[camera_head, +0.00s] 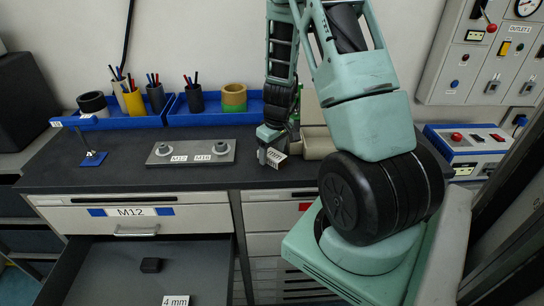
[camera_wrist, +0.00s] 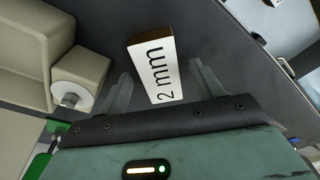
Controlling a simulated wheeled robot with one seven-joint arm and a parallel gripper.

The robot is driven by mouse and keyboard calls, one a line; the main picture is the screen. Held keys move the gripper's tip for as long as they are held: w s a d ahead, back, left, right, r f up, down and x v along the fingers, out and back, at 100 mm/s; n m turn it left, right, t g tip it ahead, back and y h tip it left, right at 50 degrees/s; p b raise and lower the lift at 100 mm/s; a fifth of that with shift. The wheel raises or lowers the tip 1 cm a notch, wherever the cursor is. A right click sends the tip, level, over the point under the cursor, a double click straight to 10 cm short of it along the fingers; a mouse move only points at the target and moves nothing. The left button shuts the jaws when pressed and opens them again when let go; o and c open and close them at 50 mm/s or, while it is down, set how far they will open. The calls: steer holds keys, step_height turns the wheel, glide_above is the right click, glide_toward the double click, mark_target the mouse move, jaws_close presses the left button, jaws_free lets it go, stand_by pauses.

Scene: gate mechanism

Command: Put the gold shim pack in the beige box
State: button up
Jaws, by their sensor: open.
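A small block with a white "2 mm" face (camera_wrist: 158,72) and a thin brownish-gold edge lies on the dark worktop. It looks like the gold shim pack, and its label also shows in the head view (camera_head: 276,158). My gripper (camera_wrist: 160,78) is open, with one finger on each side of the block; I cannot tell whether they touch it. In the head view my gripper (camera_head: 270,150) is low over the worktop's front. A beige box-like body (camera_wrist: 65,35) with a white round knob stands left of the block in the wrist view. In the head view my arm partly hides the beige body (camera_head: 318,143).
A metal plate (camera_head: 190,162) marked M12 and M16 lies left of my gripper. Blue trays (camera_head: 215,118) with cups and rolls stand behind. Below, an open drawer (camera_head: 110,275) holds a dark block (camera_head: 151,265) and a "4 mm" label. A control box (camera_head: 470,140) stands right.

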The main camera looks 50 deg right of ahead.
steer(key=c, duration=1.4)
steer(key=shift+r, duration=0.1)
